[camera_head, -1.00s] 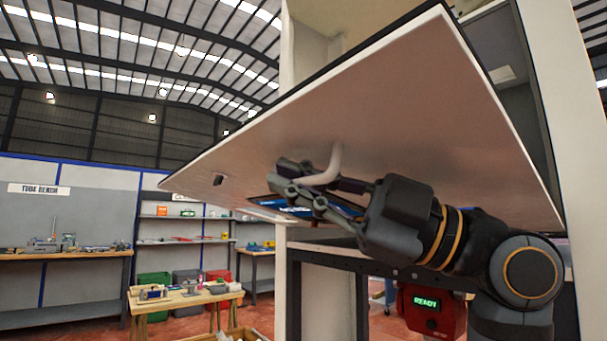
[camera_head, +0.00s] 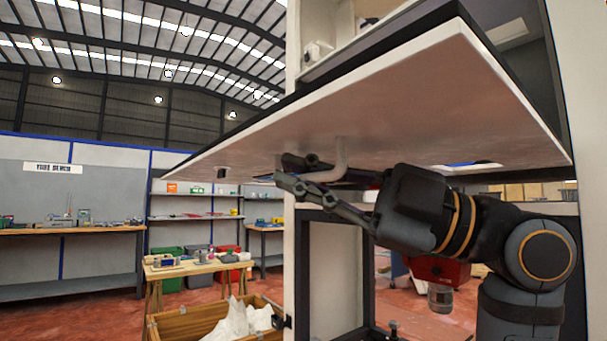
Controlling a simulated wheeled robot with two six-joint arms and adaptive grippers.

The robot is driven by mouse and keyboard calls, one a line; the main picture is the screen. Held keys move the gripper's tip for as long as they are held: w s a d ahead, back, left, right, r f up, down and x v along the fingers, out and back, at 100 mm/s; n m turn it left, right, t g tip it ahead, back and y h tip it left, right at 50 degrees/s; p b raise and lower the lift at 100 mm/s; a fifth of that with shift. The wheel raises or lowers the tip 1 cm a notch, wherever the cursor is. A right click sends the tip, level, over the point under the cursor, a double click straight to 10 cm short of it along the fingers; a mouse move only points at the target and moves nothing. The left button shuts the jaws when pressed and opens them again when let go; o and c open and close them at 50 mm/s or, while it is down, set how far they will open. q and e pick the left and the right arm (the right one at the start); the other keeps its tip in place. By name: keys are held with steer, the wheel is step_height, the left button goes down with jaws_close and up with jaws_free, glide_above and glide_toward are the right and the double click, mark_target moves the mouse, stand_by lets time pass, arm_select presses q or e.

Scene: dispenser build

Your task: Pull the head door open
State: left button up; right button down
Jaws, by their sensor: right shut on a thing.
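The head door (camera_head: 400,105) is a large pale panel with a dark edge, swung out from the tall white cabinet (camera_head: 575,60). It shows from below, close to level, with the cabinet's inside visible above it. A white bent handle (camera_head: 338,165) hangs from its underside. My right gripper (camera_head: 300,178) is shut on the handle, one finger on each side of it. Part of the handle is hidden by the fingers. My left gripper is not in view.
A red device (camera_head: 445,270) sits below the door, behind my right arm. A wooden crate (camera_head: 172,326) with white bags stands at the lower left. A wooden table (camera_head: 200,268) and a long workbench (camera_head: 75,229) are farther back. Red floor between them is open.

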stand_by(0.4)
steer(key=c, duration=1.7)
jaws_free()
steer(key=shift+d, duration=0.1)
steer(key=shift+d+f, duration=0.2)
steer(key=shift+d, duration=0.05)
steer(key=v, duration=1.1)
steer(key=shift+d, duration=0.15)
